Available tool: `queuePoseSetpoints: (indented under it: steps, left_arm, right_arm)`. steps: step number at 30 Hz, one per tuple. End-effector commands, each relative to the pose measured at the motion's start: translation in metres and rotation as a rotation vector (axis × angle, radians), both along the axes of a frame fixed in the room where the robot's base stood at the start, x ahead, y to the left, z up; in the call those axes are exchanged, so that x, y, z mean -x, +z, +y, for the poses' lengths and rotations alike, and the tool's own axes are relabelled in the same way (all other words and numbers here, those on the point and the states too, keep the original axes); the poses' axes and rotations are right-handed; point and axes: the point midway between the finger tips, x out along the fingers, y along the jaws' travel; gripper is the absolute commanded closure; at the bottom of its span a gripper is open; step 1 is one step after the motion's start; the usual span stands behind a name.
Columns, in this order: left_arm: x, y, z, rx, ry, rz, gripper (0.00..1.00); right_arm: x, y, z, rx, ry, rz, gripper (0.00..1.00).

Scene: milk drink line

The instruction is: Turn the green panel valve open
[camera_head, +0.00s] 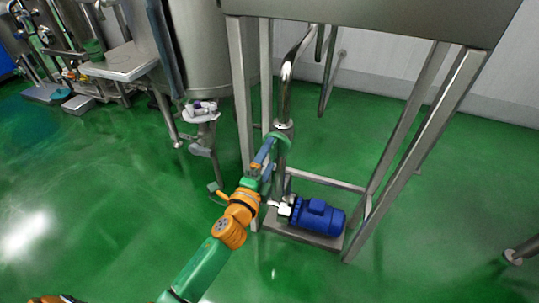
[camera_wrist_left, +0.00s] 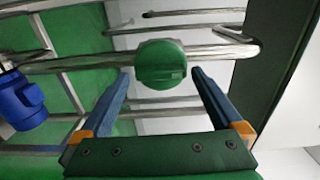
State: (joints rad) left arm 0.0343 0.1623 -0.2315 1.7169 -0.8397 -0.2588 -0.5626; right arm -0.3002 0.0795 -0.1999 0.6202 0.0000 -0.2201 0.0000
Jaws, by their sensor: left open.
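The green panel valve (camera_wrist_left: 161,64) shows in the left wrist view as a round green knob on a steel pipe. In the head view its green edge (camera_head: 281,136) shows on the vertical pipe, partly hidden by my gripper. My left gripper (camera_head: 268,152) reaches up to it from below. In the left wrist view the left gripper (camera_wrist_left: 160,78) is open, with its two blue fingers on either side of the knob's near end. The gap between them is empty, and I cannot tell whether either finger touches the knob. My right gripper is not in view.
The pipe (camera_head: 287,80) runs down inside a steel frame (camera_head: 242,90) under a tank. A blue pump motor (camera_head: 318,216) sits on a plate at the frame's foot. A large tank (camera_head: 200,60) stands behind at left. Green floor (camera_head: 110,190) lies free at left.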

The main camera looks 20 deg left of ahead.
Motion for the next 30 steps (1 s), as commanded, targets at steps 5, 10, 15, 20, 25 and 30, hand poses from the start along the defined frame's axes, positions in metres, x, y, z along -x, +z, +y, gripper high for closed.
queuePoseSetpoints:
  steps: [5, 10, 15, 20, 25, 30]
  left_arm:
    - [0.035, 0.0, 0.001, 0.002, 0.0, 0.003, 0.0]
    - [0.055, 0.0, 0.002, 0.001, 0.0, 0.001, 0.0]
    - [0.058, 0.001, 0.002, 0.001, 0.0, 0.0, 0.0]
    - [0.057, 0.0, 0.002, 0.001, 0.0, 0.0, 0.0]
    - [0.058, -0.015, 0.002, 0.03, 0.001, 0.041, 0.0]
    - [0.087, -0.152, 0.008, 0.3, 0.069, 0.4, 0.0]
  right_arm:
    - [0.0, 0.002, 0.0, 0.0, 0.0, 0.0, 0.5]
    - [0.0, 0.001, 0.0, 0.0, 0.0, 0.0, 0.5]
    - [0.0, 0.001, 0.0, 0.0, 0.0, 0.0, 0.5]
    - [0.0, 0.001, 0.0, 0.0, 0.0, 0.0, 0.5]
    - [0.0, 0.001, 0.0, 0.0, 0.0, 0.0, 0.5]
    - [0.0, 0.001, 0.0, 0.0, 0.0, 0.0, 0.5]
